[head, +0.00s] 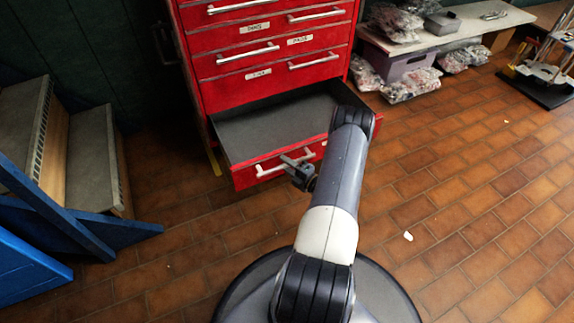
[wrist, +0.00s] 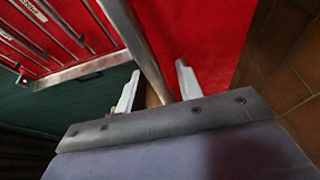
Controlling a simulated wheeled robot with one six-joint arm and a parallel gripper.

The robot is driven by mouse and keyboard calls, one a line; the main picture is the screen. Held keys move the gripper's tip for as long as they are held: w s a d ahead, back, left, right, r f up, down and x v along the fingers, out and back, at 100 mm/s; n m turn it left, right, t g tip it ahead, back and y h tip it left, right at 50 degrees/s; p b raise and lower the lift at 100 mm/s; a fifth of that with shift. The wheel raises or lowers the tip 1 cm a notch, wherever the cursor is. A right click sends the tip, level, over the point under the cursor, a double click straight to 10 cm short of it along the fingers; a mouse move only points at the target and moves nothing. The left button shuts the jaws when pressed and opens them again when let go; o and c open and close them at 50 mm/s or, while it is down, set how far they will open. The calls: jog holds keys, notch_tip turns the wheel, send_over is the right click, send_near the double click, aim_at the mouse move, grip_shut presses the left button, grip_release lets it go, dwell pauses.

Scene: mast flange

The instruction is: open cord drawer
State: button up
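The lowest drawer (head: 245,173) of the red cabinet stands pulled out, and its grey inside looks empty. I cannot read a label on it, so I cannot confirm it is the cord drawer. Its silver bar handle (head: 264,171) is partly hidden by my gripper (head: 290,163) and arm. In the wrist view, my gripper (wrist: 158,72) has its two pale fingers apart, one on each side of the metal handle bar (wrist: 146,50). Gaps show between the bar and both fingers. The red drawer front (wrist: 210,40) lies behind.
Shut drawers with labels and handles rise above on the red cabinet (head: 270,60). Grey steps with a blue frame (head: 95,160) stand at left. A low bench (head: 450,30) with bagged items stands at back right. The tiled floor (head: 460,200) at right is mostly clear.

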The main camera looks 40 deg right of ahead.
jog(key=s+d+p, duration=0.1)
jog(key=s+p, duration=0.1)
jog(key=s, duration=0.8)
jog(key=shift+s+d+p, duration=0.35)
jog(key=shift+p, duration=0.05)
